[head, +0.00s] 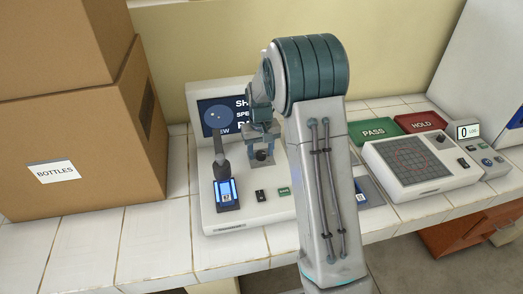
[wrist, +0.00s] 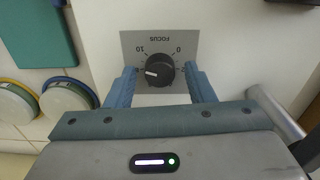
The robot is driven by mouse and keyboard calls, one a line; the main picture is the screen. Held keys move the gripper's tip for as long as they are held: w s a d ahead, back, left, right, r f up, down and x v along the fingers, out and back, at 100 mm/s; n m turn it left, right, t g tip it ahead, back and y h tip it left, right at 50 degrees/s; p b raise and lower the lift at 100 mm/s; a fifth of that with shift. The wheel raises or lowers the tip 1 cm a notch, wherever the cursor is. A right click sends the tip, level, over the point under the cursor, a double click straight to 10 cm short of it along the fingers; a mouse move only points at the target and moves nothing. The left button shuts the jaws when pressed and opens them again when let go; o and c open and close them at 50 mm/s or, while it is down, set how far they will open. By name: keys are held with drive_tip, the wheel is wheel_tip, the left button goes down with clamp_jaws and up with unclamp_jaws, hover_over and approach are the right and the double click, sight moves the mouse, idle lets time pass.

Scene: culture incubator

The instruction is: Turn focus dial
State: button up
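The focus dial (wrist: 160,72) is a round black knob with a white pointer mark. It sits on a grey plate (wrist: 185,42) labelled FOCUS, which appears upside down in the wrist view. The numbers 10 and 0 show, others are partly covered. The white mark lies on the knob's left side. My gripper (wrist: 159,80) is open, with one blue finger on each side of the dial and a visible gap to it. In the head view my gripper (head: 262,143) is over the white instrument base (head: 225,220), and the dial is hard to make out there.
The instrument has a screen (head: 217,113) behind my gripper and a blue-lit slide holder (head: 227,193) in front left. Brown boxes (head: 75,130) stand at left. Green PASS (head: 370,130) and red HOLD (head: 420,122) trays and a grid-topped device (head: 420,160) stand at right.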

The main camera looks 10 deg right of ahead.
sight(261, 153)
drive_tip(key=shift+r, duration=0.1)
wheel_tip(261, 153, up, 14)
drive_tip(key=b, duration=0.1)
drive_tip(key=shift+f, duration=0.2)
idle(0.3)
drive_tip(key=s+t, duration=0.3)
drive_tip(key=s, duration=2.5)
drive_tip(key=shift+s+d+m, duration=0.2)
drive_tip(key=shift+s+m, duration=0.2)
